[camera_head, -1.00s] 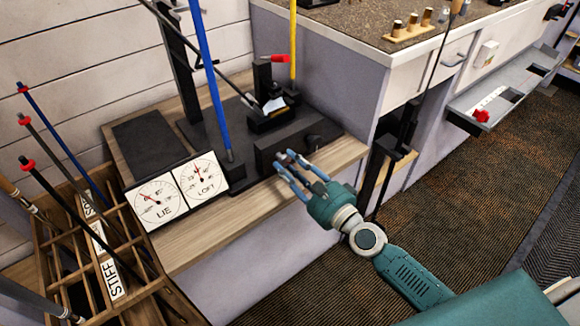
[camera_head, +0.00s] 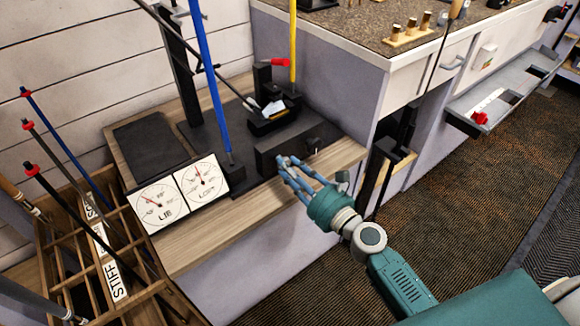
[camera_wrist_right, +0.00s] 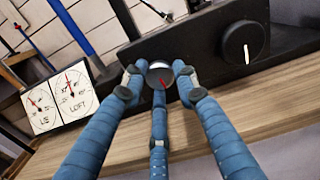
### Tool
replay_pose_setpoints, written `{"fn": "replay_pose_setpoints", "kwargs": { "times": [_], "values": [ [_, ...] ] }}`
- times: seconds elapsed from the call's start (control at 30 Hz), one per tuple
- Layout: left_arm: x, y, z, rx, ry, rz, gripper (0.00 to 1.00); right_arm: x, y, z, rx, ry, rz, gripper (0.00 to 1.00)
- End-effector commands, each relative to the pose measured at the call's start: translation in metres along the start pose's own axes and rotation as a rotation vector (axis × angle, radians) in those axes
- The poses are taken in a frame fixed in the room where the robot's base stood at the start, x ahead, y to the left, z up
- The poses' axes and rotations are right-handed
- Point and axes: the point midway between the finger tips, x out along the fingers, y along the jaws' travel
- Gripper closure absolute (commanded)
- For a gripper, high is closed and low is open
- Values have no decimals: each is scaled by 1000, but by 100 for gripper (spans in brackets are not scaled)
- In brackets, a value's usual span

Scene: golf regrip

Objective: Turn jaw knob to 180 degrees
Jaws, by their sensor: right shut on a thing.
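A long black block (camera_head: 268,158) stands along the front of the bench. Two knobs are on its front face. My right gripper (camera_head: 285,162) has its three blue fingers closed around the left knob, a small round one with a red mark (camera_wrist_right: 160,76). The fingers hide its sides, and neither view shows which knob is the jaw knob. The larger black knob (camera_wrist_right: 242,43) with a white line stands free to the right; its line is near upright. It also shows in the head view (camera_head: 312,145). My left gripper is not in view.
A black clamp with a red handle (camera_head: 279,62) stands behind the block, by a club head (camera_head: 273,108). LIE (camera_head: 159,204) and LOFT (camera_head: 202,181) dials stand left. A blue rod (camera_head: 208,75) rises behind. A wooden club rack (camera_head: 75,260) is lower left.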

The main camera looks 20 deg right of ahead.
Motion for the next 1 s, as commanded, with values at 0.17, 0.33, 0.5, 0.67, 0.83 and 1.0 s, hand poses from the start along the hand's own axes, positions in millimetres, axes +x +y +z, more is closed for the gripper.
{"fn": "replay_pose_setpoints", "kwargs": {
  "times": [0.17, 0.33, 0.5, 0.67, 0.83, 1.0],
  "values": [
    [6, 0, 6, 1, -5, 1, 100, -1, 1, -2, 68, 4, 2, 97],
    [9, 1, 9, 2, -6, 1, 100, -1, 1, -2, 95, 4, 2, 97],
    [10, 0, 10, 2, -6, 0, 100, -1, 1, -2, 104, 4, 2, 97],
    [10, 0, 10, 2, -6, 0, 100, -1, 1, -2, 104, 4, 2, 97],
    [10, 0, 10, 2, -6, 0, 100, -1, 1, -2, 104, 4, 2, 59],
    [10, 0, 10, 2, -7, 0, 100, 0, 1, -1, 103, 2, 1, 52]
  ]
}}
